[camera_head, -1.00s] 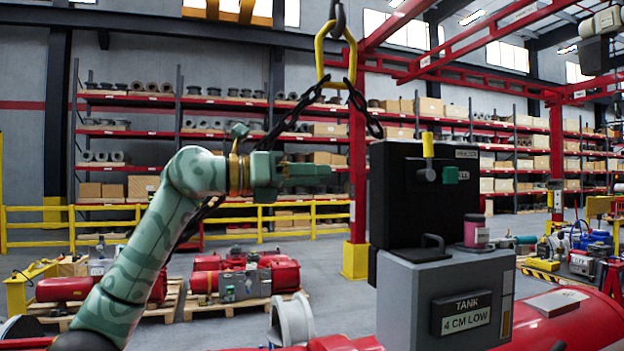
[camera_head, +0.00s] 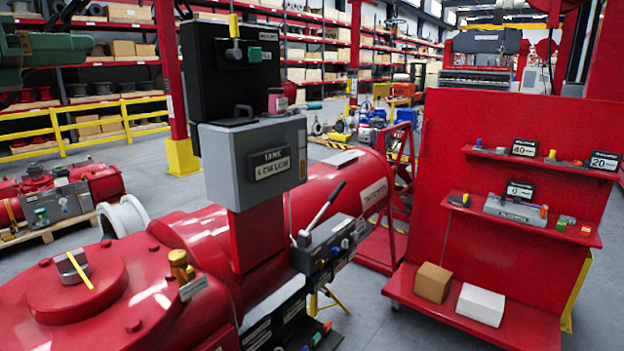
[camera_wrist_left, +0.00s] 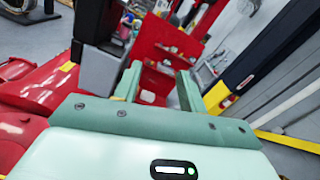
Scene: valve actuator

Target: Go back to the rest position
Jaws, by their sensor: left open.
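My left gripper (camera_head: 72,48) is green and is cut by the upper left edge of the head view, left of the black box (camera_head: 222,75). In the left wrist view its two green fingers (camera_wrist_left: 158,88) stand apart, with only background between them, so it is open and empty. It appears raised in the air, apart from the valve machine. My right gripper is not in view.
The large red valve actuator (camera_head: 345,185) fills the left and middle foreground, with a grey "TANK 4 CM LOW" box (camera_head: 225,165) on its post. A red shelf panel (camera_head: 540,220) with small parts stands right. Grey floor (camera_head: 365,300) shows between them.

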